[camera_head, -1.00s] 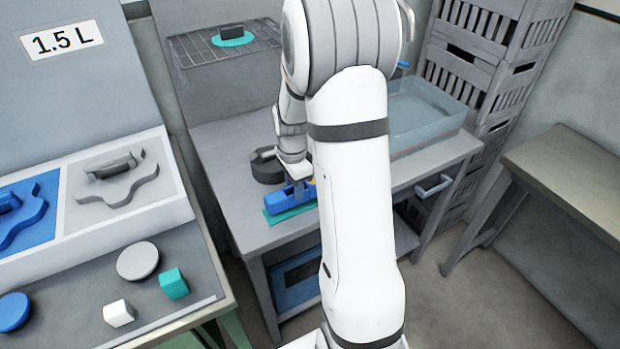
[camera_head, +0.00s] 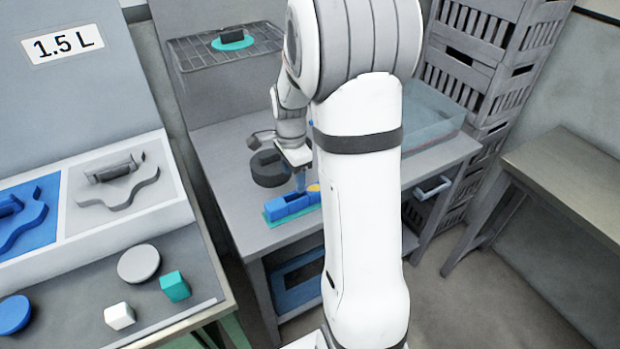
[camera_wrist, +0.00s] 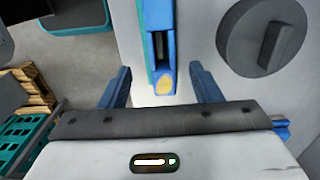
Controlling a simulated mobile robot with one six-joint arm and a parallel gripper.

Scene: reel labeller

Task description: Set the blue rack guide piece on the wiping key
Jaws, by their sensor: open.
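A long blue piece (camera_head: 287,206), which I take to be the rack guide piece, lies on a teal mat (camera_head: 268,220) on the grey bench. In the wrist view, the blue piece (camera_wrist: 158,45) has a dark slot and a yellowish oval at its near end. My gripper (camera_head: 300,184) is just above the piece, pointing down. In the wrist view, its two blue fingers (camera_wrist: 162,78) are wide apart on either side of the oval end, touching nothing visible. I cannot tell which part is the wiping key. My arm hides part of the bench.
A dark grey round thing (camera_head: 269,168) stands close behind the blue piece; it has a raised bar in the wrist view (camera_wrist: 265,35). A clear bin (camera_head: 432,120) stands at the bench's right. A wire shelf (camera_head: 190,60) is above. Trays with blue and grey shapes are left.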

